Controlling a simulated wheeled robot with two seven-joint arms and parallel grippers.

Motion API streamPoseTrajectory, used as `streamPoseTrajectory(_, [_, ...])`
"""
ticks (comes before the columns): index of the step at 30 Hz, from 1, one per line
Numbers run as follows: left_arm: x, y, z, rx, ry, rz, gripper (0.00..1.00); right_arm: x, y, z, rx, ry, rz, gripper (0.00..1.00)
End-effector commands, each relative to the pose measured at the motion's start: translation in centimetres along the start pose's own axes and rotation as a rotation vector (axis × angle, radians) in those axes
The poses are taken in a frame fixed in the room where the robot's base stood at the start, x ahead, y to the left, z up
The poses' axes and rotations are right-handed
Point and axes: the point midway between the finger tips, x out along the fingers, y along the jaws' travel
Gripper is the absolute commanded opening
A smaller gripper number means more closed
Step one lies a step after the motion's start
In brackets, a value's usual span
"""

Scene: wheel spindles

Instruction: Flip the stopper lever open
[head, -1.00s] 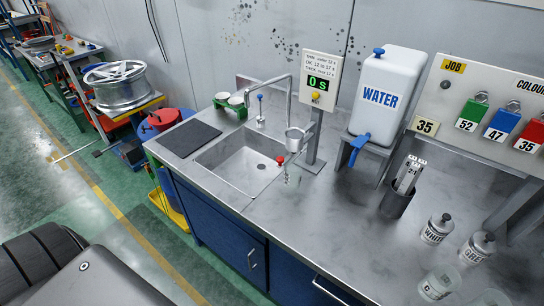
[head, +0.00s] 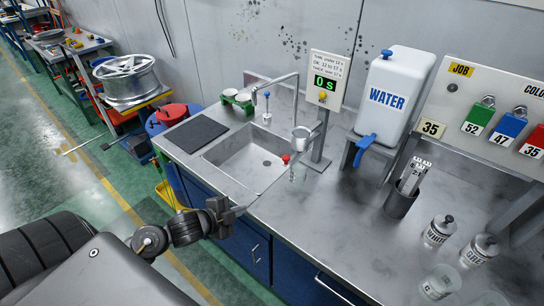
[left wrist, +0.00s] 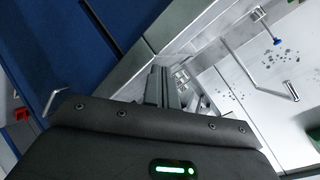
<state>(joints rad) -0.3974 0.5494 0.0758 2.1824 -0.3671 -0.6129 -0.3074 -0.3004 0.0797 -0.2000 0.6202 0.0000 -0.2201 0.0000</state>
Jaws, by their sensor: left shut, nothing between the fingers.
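A small metal cup (head: 301,133) is held out from a grey post at the right side of the sink. A red-tipped lever (head: 286,158), apparently the stopper lever, sits just below the cup; its exact position is too small to tell. A clear beaker (head: 297,174) stands below. My left gripper (head: 241,210) is shut and empty over the counter's front edge, to the lower left of the lever and apart from it. In the left wrist view its closed fingers (left wrist: 163,86) point toward the counter. My right gripper is not in view.
The sink (head: 245,158) and its tall faucet (head: 297,95) are beyond my left gripper. A water tank (head: 390,95), a dark holder (head: 400,203) and several bottles stand to the right. The front middle counter is clear.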

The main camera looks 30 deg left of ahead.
Motion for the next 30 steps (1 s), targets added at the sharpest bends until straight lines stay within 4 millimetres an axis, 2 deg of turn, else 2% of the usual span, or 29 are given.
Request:
streamPoseTrajectory(8, [-0.6, -8.4, -1.3, 0.436, 0.330, -0.063, 0.00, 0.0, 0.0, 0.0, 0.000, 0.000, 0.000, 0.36])
streamPoseTrajectory(12, [-2.4, -12.4, -1.9, 0.629, 0.511, -0.080, 0.00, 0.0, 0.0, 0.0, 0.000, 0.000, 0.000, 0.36])
streamPoseTrajectory(15, [-4.0, -14.6, -2.3, 0.721, 0.613, -0.088, 0.00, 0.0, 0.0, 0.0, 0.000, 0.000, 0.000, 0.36])
streamPoseTrajectory(21, [-6.2, -17.0, -2.9, 0.812, 0.734, -0.099, 0.00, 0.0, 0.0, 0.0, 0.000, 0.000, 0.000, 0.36])
streamPoseTrajectory(30, [-6.8, -17.6, -3.1, 0.830, 0.763, -0.104, 0.00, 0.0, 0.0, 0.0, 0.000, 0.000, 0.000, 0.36])
